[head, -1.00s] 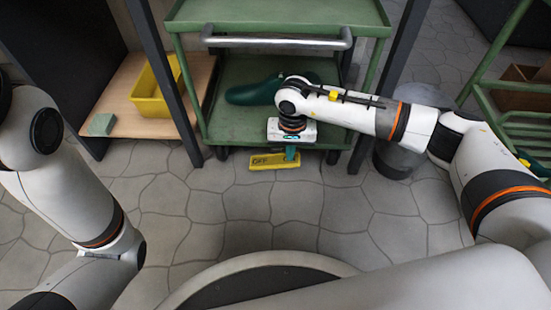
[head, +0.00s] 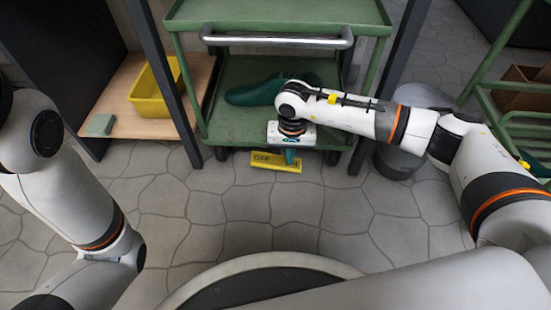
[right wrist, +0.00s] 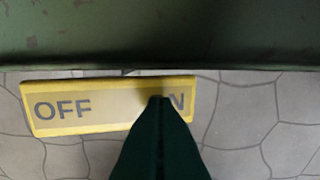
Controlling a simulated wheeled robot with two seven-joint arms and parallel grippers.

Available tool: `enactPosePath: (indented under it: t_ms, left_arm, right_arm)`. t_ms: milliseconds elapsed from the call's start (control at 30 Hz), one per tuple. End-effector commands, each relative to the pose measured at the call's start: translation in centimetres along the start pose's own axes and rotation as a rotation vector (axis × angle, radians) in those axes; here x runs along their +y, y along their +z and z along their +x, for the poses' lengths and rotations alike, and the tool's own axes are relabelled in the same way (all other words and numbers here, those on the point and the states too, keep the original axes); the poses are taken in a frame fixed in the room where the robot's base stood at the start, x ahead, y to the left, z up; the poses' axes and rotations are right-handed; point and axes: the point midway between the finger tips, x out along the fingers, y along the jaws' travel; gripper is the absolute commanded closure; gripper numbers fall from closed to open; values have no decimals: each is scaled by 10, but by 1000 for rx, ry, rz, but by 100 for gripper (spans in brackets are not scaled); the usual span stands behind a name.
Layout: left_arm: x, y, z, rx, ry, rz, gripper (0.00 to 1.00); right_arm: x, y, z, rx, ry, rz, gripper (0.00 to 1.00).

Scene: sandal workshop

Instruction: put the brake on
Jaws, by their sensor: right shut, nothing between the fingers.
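The brake is a yellow rocker pedal (head: 264,160) under the front edge of the green cart (head: 230,135). In the right wrist view, the pedal (right wrist: 112,105) reads OFF on the left and ON on the right. My right gripper (head: 291,162) points down, its dark green fingers shut and empty. In the right wrist view, the fingertips (right wrist: 160,100) are over the ON end and hide part of its letters. They look to be touching it. The pedal's ON end sits lower than its OFF end in the head view. My left gripper is out of view.
A dark green shoe-shaped piece (head: 255,93) lies on the cart's lower shelf, and a metal handle (head: 275,42) crosses above. A yellow bin (head: 150,105) stands on a wooden shelf at left. The stone floor in front is clear.

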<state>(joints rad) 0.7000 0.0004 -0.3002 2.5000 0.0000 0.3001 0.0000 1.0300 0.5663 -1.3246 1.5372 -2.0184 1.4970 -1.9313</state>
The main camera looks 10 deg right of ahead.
Motion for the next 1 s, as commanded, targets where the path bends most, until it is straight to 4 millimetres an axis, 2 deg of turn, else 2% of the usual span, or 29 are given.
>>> enactPosePath:
  t_ms: [800, 1000]
  left_arm:
    - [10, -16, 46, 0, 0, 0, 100]
    - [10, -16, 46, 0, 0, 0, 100]
  right_arm:
    - [0, 0, -67, -1, -1, 1, 100]
    - [0, 0, -68, 0, -1, 1, 100]
